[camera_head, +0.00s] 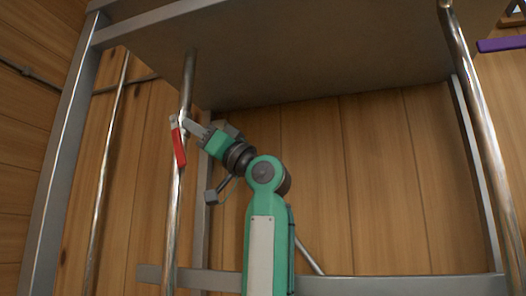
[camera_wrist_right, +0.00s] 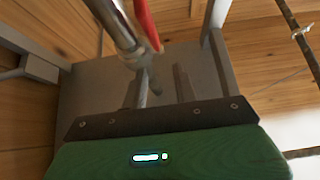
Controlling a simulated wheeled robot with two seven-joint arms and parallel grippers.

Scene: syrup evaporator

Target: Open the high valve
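The high valve's red lever handle (camera_head: 179,147) hangs down and slightly tilted on a shiny vertical pipe (camera_head: 172,225) under the raised platform. In the right wrist view, the red handle (camera_wrist_right: 147,24) and the pipe's valve fitting (camera_wrist_right: 122,30) show at the top, partly cut off. My right gripper (camera_head: 188,127) is beside the handle's upper end, close to the pipe. In the wrist view, the gripper's fingers (camera_wrist_right: 163,86) stand apart with a gap, and the handle is not seen between them. Whether a finger touches the valve cannot be told. My left gripper is not in view.
The grey platform (camera_head: 290,60) overhangs above, on metal legs (camera_head: 65,150). A low crossbar (camera_head: 400,287) runs across the bottom. Another shiny pipe (camera_head: 490,130) stands at the right. A purple bar (camera_head: 502,44) shows at the upper right. A wooden wall (camera_head: 370,190) is behind.

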